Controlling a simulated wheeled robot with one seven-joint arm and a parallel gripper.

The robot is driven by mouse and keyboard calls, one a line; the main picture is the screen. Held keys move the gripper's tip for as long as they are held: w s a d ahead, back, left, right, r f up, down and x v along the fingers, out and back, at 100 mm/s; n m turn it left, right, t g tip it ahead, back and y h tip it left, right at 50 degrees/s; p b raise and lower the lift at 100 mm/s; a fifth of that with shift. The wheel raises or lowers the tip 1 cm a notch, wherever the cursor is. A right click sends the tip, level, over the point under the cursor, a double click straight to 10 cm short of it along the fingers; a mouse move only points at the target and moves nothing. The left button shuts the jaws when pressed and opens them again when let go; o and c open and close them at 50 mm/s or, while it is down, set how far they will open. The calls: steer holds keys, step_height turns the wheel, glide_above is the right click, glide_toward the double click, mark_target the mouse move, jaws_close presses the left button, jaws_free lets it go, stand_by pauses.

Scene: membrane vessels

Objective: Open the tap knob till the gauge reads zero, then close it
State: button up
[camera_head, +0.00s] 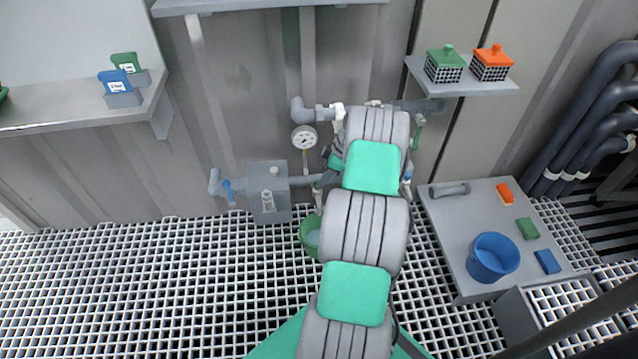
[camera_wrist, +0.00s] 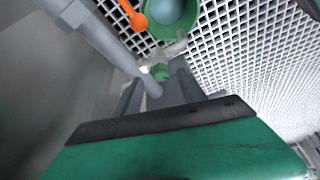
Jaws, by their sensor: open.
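A round white pressure gauge (camera_head: 304,138) stands on the pipework at the back wall; its reading is too small to tell. In the wrist view, a small green knob (camera_wrist: 160,72) sits on the pipe beside a pale tap spout (camera_wrist: 174,48). My gripper (camera_wrist: 160,88) is open, its two dark fingers pointing toward the knob, one on each side of the pipe end. I cannot tell whether they touch it. In the head view, my arm hides the gripper and most of this spot. The green bucket (camera_head: 309,238) stands on the grating below; it also shows in the wrist view (camera_wrist: 158,27).
A grey box (camera_head: 268,190) and a blue valve handle (camera_head: 228,192) are on the pipe at left. An orange handle (camera_wrist: 133,14) is near the bucket in the wrist view. A bench (camera_head: 455,235) at right holds a blue bucket (camera_head: 492,258). Open grating lies at left.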

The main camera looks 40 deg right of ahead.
steer(key=b+x, duration=0.1)
steer(key=x, duration=0.2)
steer(key=shift+w+a, duration=0.2)
steer(key=shift+w, duration=0.05)
jaws_close()
stand_by(0.4)
